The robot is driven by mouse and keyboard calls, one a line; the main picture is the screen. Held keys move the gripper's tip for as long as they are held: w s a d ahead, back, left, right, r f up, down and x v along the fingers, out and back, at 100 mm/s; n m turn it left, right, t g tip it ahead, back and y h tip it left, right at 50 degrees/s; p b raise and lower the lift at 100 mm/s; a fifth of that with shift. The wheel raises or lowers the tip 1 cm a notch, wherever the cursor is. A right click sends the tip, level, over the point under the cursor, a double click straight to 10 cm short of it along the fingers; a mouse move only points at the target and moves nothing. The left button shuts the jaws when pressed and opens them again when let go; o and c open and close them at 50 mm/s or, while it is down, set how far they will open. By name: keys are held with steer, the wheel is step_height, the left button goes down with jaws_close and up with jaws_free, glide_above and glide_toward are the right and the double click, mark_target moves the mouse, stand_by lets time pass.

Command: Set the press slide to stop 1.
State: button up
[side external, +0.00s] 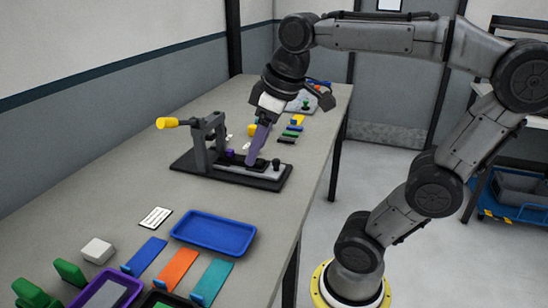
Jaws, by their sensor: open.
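The press stands on a black base (202,167) on the grey table. It has a grey upright frame (197,142) and a lever with a yellow handle (172,123) pointing left. A small purple part (230,153) sits by the frame, and a black knob (276,164) stands toward the base's right end. I cannot tell which part is the slide, and no stop marks can be read. My gripper (252,160) is open and points down over the base, between the frame and the black knob. Its fingertips are close to the press; whether they touch it is unclear.
A blue tray (214,232) lies in front of the press, with a white card (155,217) and a white block (97,250) to its left. Blue, orange (175,269) and teal strips lie nearer. Small coloured pieces (291,128) lie behind the press.

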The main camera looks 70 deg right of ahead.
steer(key=w+d+r+m+g, duration=0.1)
steer(key=w+d+r, duration=0.1)
steer(key=w+d, duration=0.35)
steer(key=m+g, duration=0.3)
steer(key=m, duration=0.2)
glide_above(276, 160)
step_height(276, 160, down, 8)
steer(key=shift+y, duration=0.3)
step_height(276, 160, down, 13)
steer(key=shift+a+f, duration=0.1)
jaws_close()
